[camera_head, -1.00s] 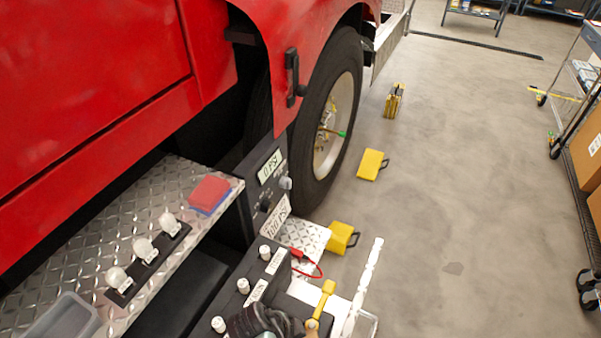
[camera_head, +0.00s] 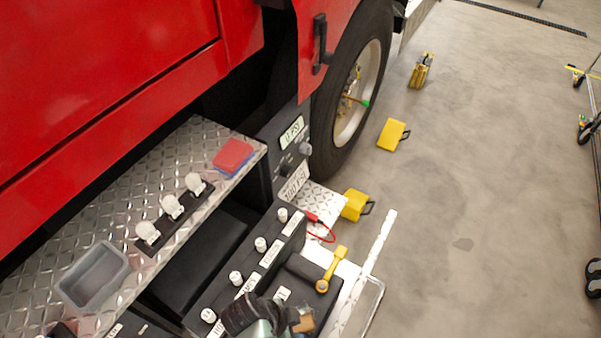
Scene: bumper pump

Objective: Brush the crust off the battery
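A black battery-like box (camera_head: 305,268) sits low in the middle on a pale tray. White-topped posts (camera_head: 260,243) with labels stand in a row along the black housing on its left. I cannot make out crust clearly. A yellow lever-like piece (camera_head: 332,268) lies over the box's right side. My gripper (camera_head: 276,318) is at the bottom edge, over the near end of the black housing. A small tan block-like piece (camera_head: 303,321) shows beside it; I cannot tell whether it is held. The fingertips are too cut off and dark to tell open from shut.
The diamond-plate step (camera_head: 135,180) carries a grey tray (camera_head: 95,275), three white bulb-like knobs (camera_head: 172,206) and a red-and-blue block (camera_head: 233,156). The red truck (camera_head: 100,80) and tyre (camera_head: 345,100) rise behind.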

